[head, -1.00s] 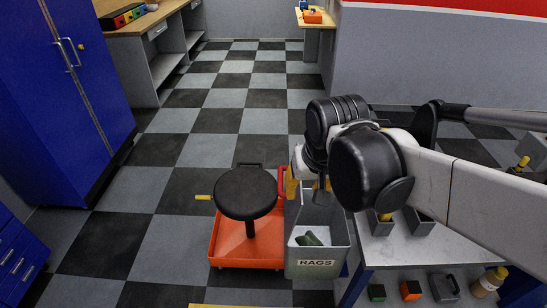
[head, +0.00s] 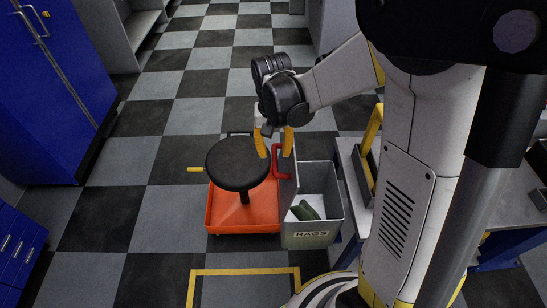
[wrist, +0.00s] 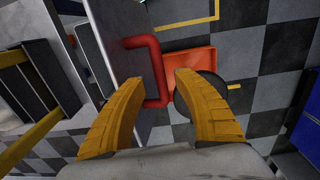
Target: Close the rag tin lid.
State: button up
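The rag tin (head: 312,238) is an open grey bin marked RAGS in the head view, with dark green items inside. Its grey lid (head: 287,190) stands upright along the tin's left side, with a red bar handle (head: 276,162) on its left face. The lid (wrist: 118,62) and the bent red handle (wrist: 157,62) also show in the wrist view. My gripper (head: 274,150) is above the handle, its yellow fingers spread. In the wrist view my gripper (wrist: 157,77) is open, with part of the handle showing between the fingertips. I cannot tell whether they touch it.
A black round stool seat (head: 237,163) over an orange tray base (head: 225,214) stands close on the lid's left. A bench (head: 350,170) is close on the tin's right. A blue cabinet (head: 50,90) stands at the left. Checkered floor between is clear.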

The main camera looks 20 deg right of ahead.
aim_at(275, 158)
jog(key=shift+f+b, duration=0.3)
jog(key=shift+f, duration=1.3)
grip_shut()
